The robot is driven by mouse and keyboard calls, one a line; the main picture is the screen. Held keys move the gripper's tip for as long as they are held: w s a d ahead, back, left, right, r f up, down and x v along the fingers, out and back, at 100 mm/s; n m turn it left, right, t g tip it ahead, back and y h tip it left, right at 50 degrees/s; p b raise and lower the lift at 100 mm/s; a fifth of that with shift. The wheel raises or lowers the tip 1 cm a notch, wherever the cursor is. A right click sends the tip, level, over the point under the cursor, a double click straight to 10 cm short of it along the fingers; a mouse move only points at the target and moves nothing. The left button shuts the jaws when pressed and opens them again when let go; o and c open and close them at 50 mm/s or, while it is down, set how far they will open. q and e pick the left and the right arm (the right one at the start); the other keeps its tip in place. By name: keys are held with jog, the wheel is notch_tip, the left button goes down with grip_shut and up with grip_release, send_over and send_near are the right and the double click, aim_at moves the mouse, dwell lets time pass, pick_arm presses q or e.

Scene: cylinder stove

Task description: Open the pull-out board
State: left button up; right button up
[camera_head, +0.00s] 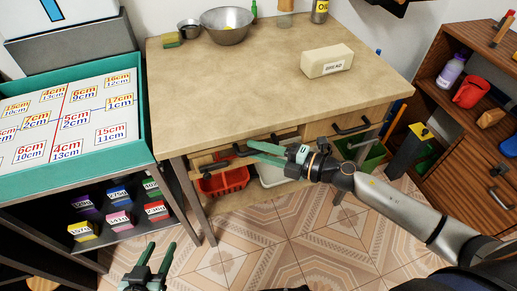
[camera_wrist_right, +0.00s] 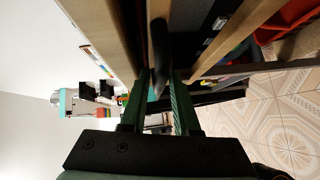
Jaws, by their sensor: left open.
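The wooden table (camera_head: 230,95) has a thin wooden front, which looks like the pull-out board, just under its top edge, with a black bar handle (camera_head: 241,151). My right gripper (camera_head: 250,151) reaches in from the right under the table edge, at this handle. In the right wrist view the black handle (camera_wrist_right: 158,45) runs between the two green fingers, close to the left one, with a slight gap on the other side. The fingers look apart. My left gripper (camera_head: 162,244) is open and empty, low over the floor. My right fingers hide part of the board front.
Other black handles (camera_head: 352,130) sit to the right under the top. A red basket (camera_head: 222,181) and a white bin stand below. A bread block (camera_head: 327,61) and bowl (camera_head: 227,25) are on the table. A teal-rimmed number board (camera_head: 140,110) is left; a brown cabinet (camera_head: 460,110) is right.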

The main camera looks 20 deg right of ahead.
jog(key=shift+a, duration=0.1)
jog(key=shift+c, duration=0.3)
grip_shut()
dwell(1.1)
